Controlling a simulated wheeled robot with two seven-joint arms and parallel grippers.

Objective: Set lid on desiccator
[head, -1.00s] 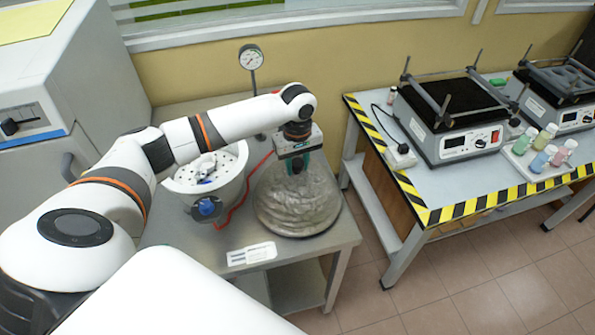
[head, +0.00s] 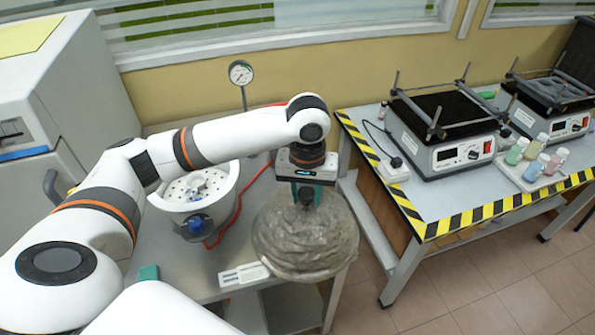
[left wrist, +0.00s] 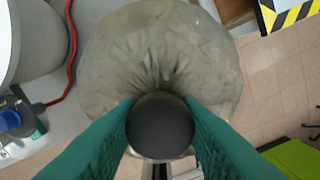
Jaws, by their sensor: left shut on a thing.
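The desiccator lid (head: 306,243) is a grey, cloudy glass dome with a dark knob on top. My left gripper (head: 308,196) is shut on its knob, with the knob (left wrist: 161,124) between the green fingers in the left wrist view. The lid looks raised above the table's right edge. The white round desiccator base (head: 197,205) stands open on the metal table to the left of the lid, with a perforated plate and small items inside. Its rim (left wrist: 50,45) shows at the left of the left wrist view. My right gripper is not in view.
A red hose (head: 233,215) runs from the blue valve (head: 195,224) past the base. A gauge (head: 241,74) stands behind. A white card (head: 243,273) lies at the table's front. A striped-edge table (head: 425,215) with shakers and bottles stands to the right.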

